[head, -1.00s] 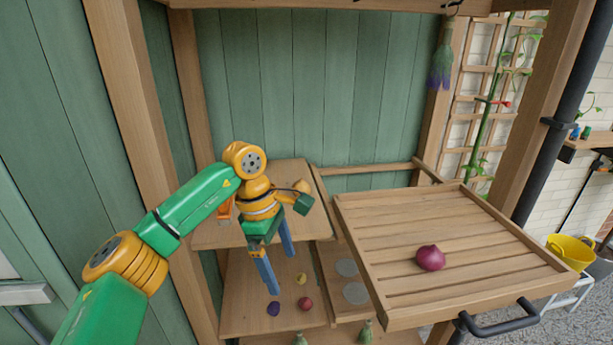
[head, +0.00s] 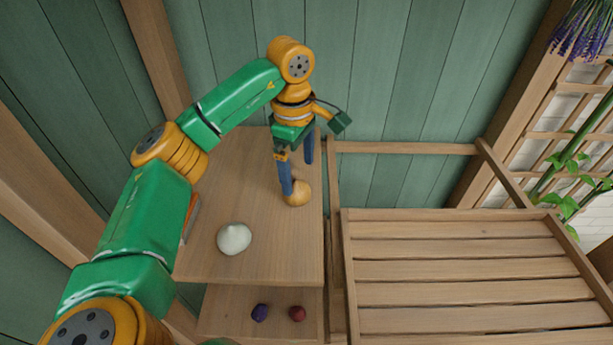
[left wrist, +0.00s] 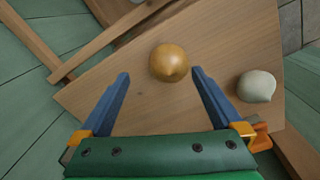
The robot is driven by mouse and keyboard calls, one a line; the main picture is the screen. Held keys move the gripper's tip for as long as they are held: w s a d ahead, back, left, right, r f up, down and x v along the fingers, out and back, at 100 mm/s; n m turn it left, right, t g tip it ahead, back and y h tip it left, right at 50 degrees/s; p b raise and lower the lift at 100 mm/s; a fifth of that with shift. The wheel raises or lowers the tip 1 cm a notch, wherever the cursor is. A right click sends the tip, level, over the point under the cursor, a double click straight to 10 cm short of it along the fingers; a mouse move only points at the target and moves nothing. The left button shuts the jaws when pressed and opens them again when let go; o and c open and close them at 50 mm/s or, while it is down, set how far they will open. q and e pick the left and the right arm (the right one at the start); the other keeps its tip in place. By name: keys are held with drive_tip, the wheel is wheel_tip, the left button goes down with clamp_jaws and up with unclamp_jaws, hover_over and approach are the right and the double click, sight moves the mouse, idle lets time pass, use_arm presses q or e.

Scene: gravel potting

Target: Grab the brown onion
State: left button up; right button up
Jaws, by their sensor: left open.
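The brown onion (head: 297,193) is round and golden brown and sits on the upper wooden shelf (head: 265,250), near its right edge. It also shows in the left wrist view (left wrist: 169,63), a little beyond the fingertips and roughly centred between them. My left gripper (head: 298,175) points down above the shelf, its two blue fingers (left wrist: 160,75) apart with nothing between them. In the head view one finger partly overlaps the onion's upper left side; I cannot tell whether it touches. My right gripper is not in view.
A whitish onion-like bulb (head: 234,239) sits on the same shelf, nearer the front. A purple item (head: 260,312) and a red item (head: 297,313) lie on the shelf below. A slatted wooden tray (head: 450,270) is at the right. A green plank wall stands behind.

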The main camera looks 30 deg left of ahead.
sight(296, 181)
use_arm(q)
drive_tip(key=shift+s+d+f+p, duration=0.2)
drive_tip(key=shift+s+f+p, duration=0.8)
drive_tip(key=shift+s, duration=0.05)
wheel_tip(296, 181, down, 3)
drive_tip(key=shift+w+a+r, duration=0.1)
drive_tip(key=shift+w, duration=0.05)
drive_tip(key=shift+w+f, duration=0.35)
drive_tip(key=shift+w, duration=0.1)
drive_tip(key=shift+c, duration=1.1)
drive_tip(key=shift+s+r, duration=0.2)
drive_tip(key=shift+s, duration=0.05)
drive_tip(key=c, duration=1.1)
drive_tip(key=shift+w, duration=0.15)
drive_tip(key=shift+c, duration=0.3)
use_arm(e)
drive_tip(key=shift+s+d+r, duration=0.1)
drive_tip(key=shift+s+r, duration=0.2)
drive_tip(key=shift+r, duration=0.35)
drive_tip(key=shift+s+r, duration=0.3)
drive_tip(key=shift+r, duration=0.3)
